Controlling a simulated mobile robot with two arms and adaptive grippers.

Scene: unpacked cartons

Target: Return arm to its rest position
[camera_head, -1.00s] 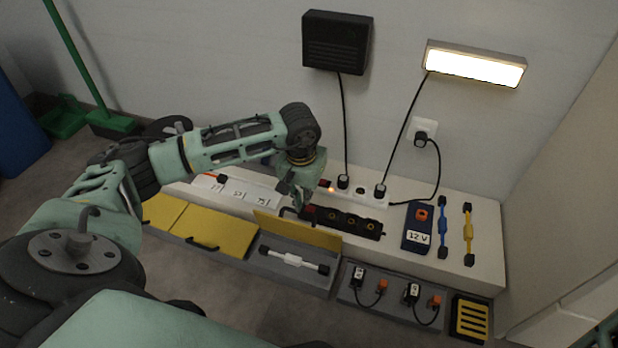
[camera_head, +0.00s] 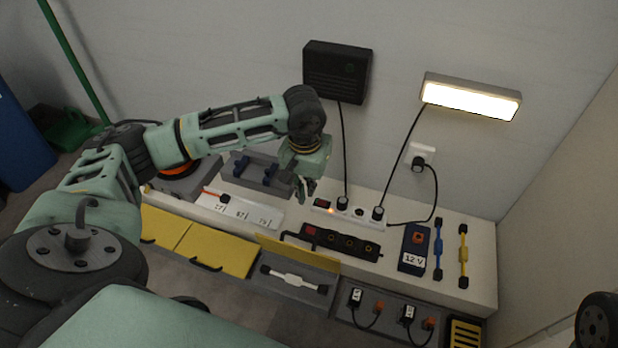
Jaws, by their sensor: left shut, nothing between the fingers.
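My left arm comes in from the left in the head view. My left gripper (camera_head: 304,188) points down over the white bench, just left of the white power strip and behind the black power strip. Its fingers are close together with nothing between them. It seems to hang above the bench top, apart from the strips. My right gripper is not in view; a dark rounded part at the lower right edge may be mine, but I cannot tell.
The white bench (camera_head: 478,280) carries a white power strip (camera_head: 357,214) with plugs, a black power strip (camera_head: 345,242), a 12 V box (camera_head: 413,248), and blue (camera_head: 438,250) and yellow (camera_head: 463,252) bars. Yellow-lidded bins (camera_head: 215,248) stand in front. A lit lamp (camera_head: 470,97) and black box (camera_head: 337,71) hang behind.

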